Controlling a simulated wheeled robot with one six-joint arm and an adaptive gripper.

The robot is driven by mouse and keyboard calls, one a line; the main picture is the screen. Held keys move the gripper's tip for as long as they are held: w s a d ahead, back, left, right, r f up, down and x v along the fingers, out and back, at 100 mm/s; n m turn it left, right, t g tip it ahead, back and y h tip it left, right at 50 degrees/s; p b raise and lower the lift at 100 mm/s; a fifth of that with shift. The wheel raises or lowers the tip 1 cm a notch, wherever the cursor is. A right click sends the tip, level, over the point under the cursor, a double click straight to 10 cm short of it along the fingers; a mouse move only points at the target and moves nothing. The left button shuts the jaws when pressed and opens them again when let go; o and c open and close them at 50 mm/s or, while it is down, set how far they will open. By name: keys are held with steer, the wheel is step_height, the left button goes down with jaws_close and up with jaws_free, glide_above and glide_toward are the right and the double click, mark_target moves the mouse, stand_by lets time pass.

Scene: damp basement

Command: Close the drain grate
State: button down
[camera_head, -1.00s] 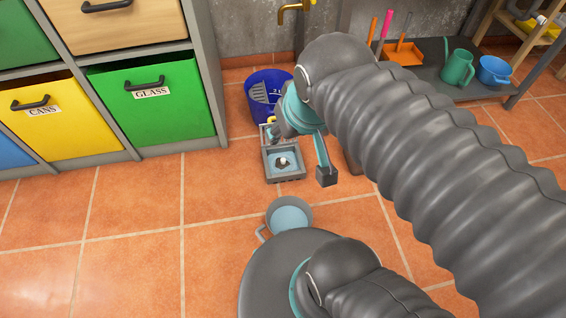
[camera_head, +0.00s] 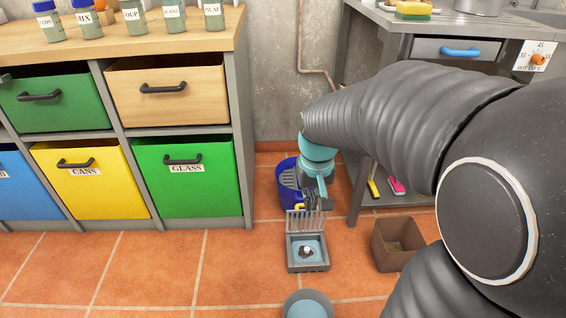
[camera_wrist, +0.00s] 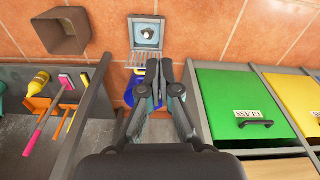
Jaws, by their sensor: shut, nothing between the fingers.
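The square floor drain (camera_head: 307,266) sits in the tiled floor with a grey frame. Bluish water and a small dark and white thing show inside it. Its slatted grate (camera_head: 306,222) stands raised along the drain's far edge, so the drain is uncovered.
A blue bucket (camera_head: 289,187) stands right behind the drain. A brown square bin (camera_head: 397,243) is to the right, and a shelf unit with drawers, including the green glass drawer (camera_head: 187,180), is to the left. A light-blue container (camera_head: 307,305) is in front.

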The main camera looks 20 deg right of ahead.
steer(key=w+d+f+g, duration=0.1)
steer(key=w+d+f, duration=0.2)
steer(key=w+f, duration=0.4)
steer(key=w+d+f+g, duration=0.15)
steer(key=w+f, duration=0.25)
steer(key=w, duration=0.5)
steer(key=m+g+b, duration=0.1)
glide_above(306, 217)
steer(key=w+d, duration=0.1)
steer(key=w, duration=0.1)
steer(key=w+x, duration=0.2)
steer(key=x, duration=0.7)
steer(key=w+f+x, duration=0.1)
steer(key=w+x, duration=0.1)
steer(key=x, duration=0.7)
steer(key=w+d+r, duration=0.1)
steer(key=w+r, duration=0.4)
steer(key=s+f, duration=0.5)
steer(key=f, duration=0.6)
steer(key=shift+s+a+t+y, duration=0.3)
steer(key=shift+s+a+t, duration=0.05)
steer(key=shift+a, duration=0.05)
steer(key=shift+s, duration=0.1)
